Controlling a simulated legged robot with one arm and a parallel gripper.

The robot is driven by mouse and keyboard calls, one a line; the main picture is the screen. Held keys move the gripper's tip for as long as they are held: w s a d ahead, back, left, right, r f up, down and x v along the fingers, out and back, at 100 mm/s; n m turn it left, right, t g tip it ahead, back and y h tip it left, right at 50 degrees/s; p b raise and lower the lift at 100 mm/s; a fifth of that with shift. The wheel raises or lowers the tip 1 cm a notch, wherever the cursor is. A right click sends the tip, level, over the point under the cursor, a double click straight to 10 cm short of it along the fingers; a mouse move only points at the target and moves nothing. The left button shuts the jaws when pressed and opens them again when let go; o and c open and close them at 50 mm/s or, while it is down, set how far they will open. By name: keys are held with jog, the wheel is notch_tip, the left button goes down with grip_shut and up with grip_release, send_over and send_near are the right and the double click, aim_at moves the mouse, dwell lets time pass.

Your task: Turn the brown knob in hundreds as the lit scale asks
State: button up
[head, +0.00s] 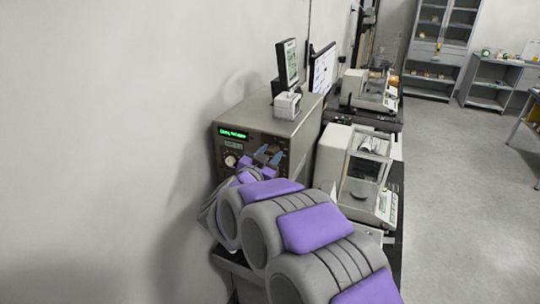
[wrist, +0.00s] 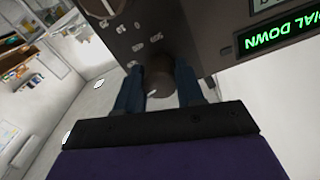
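The lit scale is a grey-brown box (head: 262,117) against the wall in the head view. Its green display (head: 232,133) is lit; in the wrist view the display (wrist: 280,32) reads "DIAL DOWN", upside down. The brown knob (wrist: 158,80) sticks out of the front panel in the wrist view, with a small pale mark on it. My gripper (wrist: 160,88) has one blue finger on each side of the knob, and both fingers appear to press against it. In the head view my gripper (head: 267,156) is at the right part of the panel and mostly hides the knob.
A white dial (head: 231,160) sits on the panel left of my gripper. A glass-cased balance (head: 364,170) stands close on the right. A monitor (head: 288,64) and a small white device (head: 287,104) are on the box. Open floor (head: 450,160) lies to the right.

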jog(key=o, duration=0.4)
jog(key=shift+a, duration=0.2)
jog(key=shift+d, duration=0.1)
jog(key=shift+s, duration=0.1)
jog(key=p+v, duration=0.2)
jog(key=v, duration=1.5)
dwell(0.7)
